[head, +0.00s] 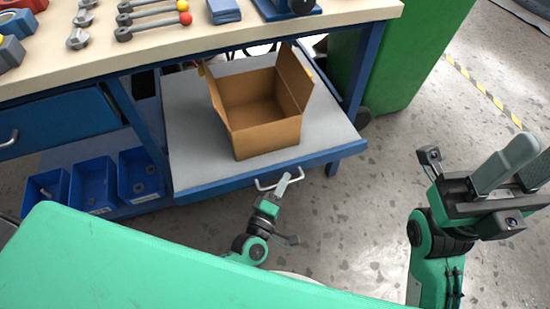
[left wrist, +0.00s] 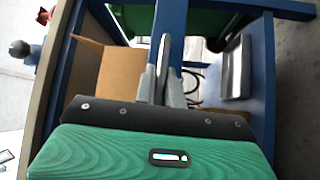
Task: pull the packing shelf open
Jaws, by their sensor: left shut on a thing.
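The packing shelf (head: 190,130) is a grey board with a blue front edge under the workbench, and it stands out past the bench top. An open cardboard box (head: 265,135) sits on it. A silver bar handle (head: 264,186) is fixed to its front edge. My left gripper (head: 281,186) is at the right part of this handle, shut on it. In the left wrist view, the left gripper's fingers (left wrist: 160,88) close around a light metal bar (left wrist: 163,52). The cardboard box also shows there (left wrist: 103,68). My right gripper (head: 513,172) is raised at the right, empty, its fingers apart.
The wooden workbench top (head: 150,40) carries tools and valve parts. A blue drawer (head: 60,122) and several blue bins (head: 92,185) are left of the shelf. A green cabinet (head: 395,50) stands behind right.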

